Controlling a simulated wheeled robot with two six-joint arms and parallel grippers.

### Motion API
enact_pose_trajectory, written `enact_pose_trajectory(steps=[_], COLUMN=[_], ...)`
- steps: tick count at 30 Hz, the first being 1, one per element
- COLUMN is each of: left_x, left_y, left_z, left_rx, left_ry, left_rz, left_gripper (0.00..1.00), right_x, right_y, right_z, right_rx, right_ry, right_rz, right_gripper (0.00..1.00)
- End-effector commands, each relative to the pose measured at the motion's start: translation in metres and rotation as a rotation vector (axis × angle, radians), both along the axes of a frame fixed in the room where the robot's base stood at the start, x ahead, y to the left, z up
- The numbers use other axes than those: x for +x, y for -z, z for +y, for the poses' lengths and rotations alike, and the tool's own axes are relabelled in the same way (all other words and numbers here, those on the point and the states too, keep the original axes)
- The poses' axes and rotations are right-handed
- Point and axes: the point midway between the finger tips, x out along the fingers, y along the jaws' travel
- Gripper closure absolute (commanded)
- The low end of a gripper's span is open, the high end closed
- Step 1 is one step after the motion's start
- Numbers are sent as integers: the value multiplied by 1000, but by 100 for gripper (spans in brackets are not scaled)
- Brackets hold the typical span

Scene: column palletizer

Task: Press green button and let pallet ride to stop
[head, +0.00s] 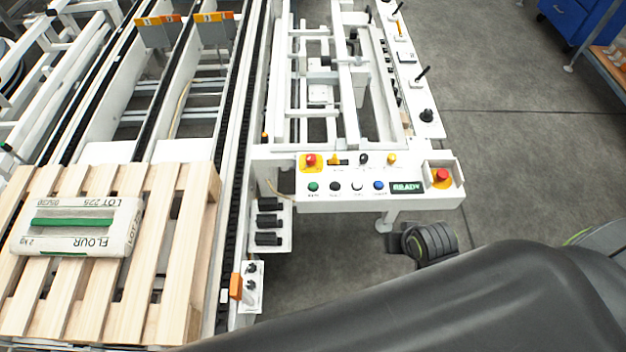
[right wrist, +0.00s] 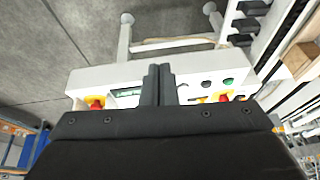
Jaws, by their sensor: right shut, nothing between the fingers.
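The green button (head: 314,187) is at the left end of the lower button row on the white control panel (head: 330,206). It also shows in the right wrist view (right wrist: 228,80), right of my fingers. The wooden pallet (head: 170,240) lies on the conveyor at the left with a flour bag (head: 112,243) on it. Farther up that conveyor stand two grey plates with orange tops (head: 155,32). My right gripper (right wrist: 158,70) is shut and empty; its fingers cover part of the panel, apart from the green button in the picture. My left gripper is not in view.
The panel has red stop buttons (head: 311,160) (head: 442,176) and a display (head: 407,187) reading READY. A small switch box (head: 250,288) stands beside the conveyor below the panel. Grey floor is open on the right, with a blue cabinet (head: 578,22) at the back.

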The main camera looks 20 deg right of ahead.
Motion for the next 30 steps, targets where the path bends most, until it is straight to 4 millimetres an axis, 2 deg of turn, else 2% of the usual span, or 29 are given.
enact_pose_trajectory(steps=[1, 5, 12, 21, 24, 30], left_x=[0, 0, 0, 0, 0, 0], left_y=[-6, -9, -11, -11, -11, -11], left_z=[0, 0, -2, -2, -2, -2], left_rx=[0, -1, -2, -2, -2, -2], left_ry=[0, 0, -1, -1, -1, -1], left_rz=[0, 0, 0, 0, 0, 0], left_gripper=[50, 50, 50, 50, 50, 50], right_x=[17, 56, 135, 229, 253, 282], right_y=[-10, -11, 1, 13, 14, 14], right_z=[7, 22, 52, 89, 99, 111], right_rx=[52, 199, 499, 881, 985, 1115], right_ry=[60, 228, 557, 986, 1108, 1269], right_rz=[-30, -83, -135, -119, -100, -67], right_gripper=[100, 100, 100, 100, 100, 100])
